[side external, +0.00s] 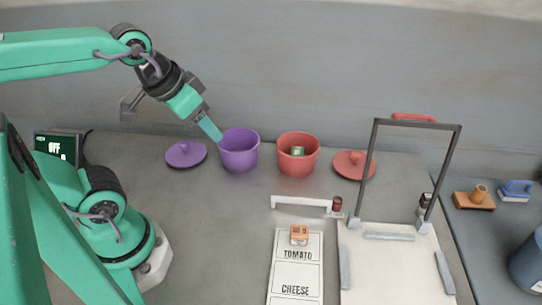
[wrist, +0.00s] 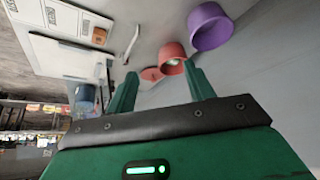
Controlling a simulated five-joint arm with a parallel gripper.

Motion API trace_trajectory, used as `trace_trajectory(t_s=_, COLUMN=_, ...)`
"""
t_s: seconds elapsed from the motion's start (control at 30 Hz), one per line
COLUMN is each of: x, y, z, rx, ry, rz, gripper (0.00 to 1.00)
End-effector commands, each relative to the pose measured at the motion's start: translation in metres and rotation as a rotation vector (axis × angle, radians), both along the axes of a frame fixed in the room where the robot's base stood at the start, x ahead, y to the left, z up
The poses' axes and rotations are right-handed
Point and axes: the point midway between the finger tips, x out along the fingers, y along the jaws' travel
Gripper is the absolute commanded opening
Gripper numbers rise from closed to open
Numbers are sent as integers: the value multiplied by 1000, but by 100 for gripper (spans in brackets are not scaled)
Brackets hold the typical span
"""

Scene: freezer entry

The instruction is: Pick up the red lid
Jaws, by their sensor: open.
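The red lid (side external: 355,165) is a flat disc with a small knob. It lies on the grey table just right of the red pot (side external: 297,158), which holds a small green and white item. In the wrist view the red lid (wrist: 152,74) shows beside the red pot (wrist: 172,57), partly behind a finger. My gripper (side external: 215,133) is above the table by the purple pot (side external: 239,155), left of the red lid and well apart from it. In the wrist view my gripper (wrist: 162,82) has its two fingers spread with nothing between them.
A purple lid (side external: 186,154) lies left of the purple pot. A dark upright frame (side external: 416,123) with a red handle stands right of the red lid. A label board (side external: 296,270) with an orange block (side external: 299,235) lies in front. The table's left middle is clear.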

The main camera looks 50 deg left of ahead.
Motion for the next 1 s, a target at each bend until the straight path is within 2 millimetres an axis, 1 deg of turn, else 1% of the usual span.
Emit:
trace_trajectory(t_s=0.33, x=2, y=0, z=2, rx=0, ry=2, rz=0, gripper=51)
trace_trajectory(t_s=0.47, x=9, y=-1, z=6, rx=-2, ry=12, rz=-1, gripper=51)
trace_trajectory(t_s=0.53, x=16, y=-2, z=11, rx=-3, ry=21, rz=-1, gripper=51)
trace_trajectory(t_s=0.67, x=34, y=-3, z=21, rx=-5, ry=42, rz=-1, gripper=51)
trace_trajectory(t_s=0.77, x=51, y=-5, z=30, rx=-8, ry=63, rz=-3, gripper=51)
trace_trajectory(t_s=1.0, x=99, y=-11, z=45, rx=-12, ry=115, rz=-4, gripper=51)
